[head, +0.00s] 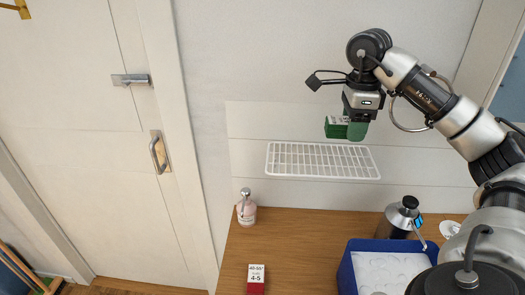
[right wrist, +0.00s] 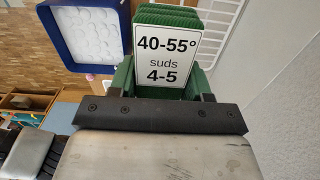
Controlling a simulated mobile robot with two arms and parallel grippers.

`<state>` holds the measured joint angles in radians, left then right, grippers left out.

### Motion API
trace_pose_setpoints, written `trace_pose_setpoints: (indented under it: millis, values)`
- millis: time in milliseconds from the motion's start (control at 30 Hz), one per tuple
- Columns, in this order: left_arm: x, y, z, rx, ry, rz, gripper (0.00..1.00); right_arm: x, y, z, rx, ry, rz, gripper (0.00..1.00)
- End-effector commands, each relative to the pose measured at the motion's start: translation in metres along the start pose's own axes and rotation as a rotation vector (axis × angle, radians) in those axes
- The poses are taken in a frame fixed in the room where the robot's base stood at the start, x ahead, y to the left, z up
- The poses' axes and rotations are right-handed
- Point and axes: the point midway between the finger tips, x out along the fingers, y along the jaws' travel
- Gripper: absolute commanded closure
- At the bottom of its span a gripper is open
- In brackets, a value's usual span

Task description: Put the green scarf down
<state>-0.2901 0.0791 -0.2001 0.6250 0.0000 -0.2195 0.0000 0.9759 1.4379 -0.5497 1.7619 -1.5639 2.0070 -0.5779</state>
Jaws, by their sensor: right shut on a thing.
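The green scarf (head: 337,128) is a small folded green bundle with a white label. In the right wrist view the scarf (right wrist: 165,85) shows its ribbed folds and a label reading "40-55° suds 4-5". My right gripper (head: 352,122) is shut on it and holds it in the air, above and toward the right part of the white wire rack (head: 285,172). The fingertips are partly hidden by the scarf and the wrist. My left gripper is not in view.
The rack looks empty. A door (head: 90,180) stands at left.

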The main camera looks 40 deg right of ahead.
Motion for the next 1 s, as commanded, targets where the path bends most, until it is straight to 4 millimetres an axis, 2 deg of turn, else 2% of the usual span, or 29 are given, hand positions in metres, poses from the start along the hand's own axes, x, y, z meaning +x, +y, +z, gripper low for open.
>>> trace_pose_setpoints:
  millis: [67, 200, 500, 700, 1000]
  values:
    - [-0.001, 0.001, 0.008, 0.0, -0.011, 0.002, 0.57, 0.003, -0.003, 0.006, -0.01, -0.001, 0.002, 0.75]
    - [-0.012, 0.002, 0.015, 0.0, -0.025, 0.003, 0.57, 0.016, -0.015, 0.032, -0.014, -0.002, 0.006, 0.75]
    - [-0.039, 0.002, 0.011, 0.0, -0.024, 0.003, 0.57, 0.054, -0.044, 0.088, -0.009, -0.001, 0.004, 0.75]
    - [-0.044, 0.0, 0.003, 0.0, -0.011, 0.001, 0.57, 0.068, -0.052, 0.101, -0.006, 0.0, 0.002, 0.75]
    - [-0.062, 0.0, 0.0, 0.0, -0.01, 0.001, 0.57, 0.104, -0.052, 0.1, -0.006, 0.003, 0.001, 0.75]
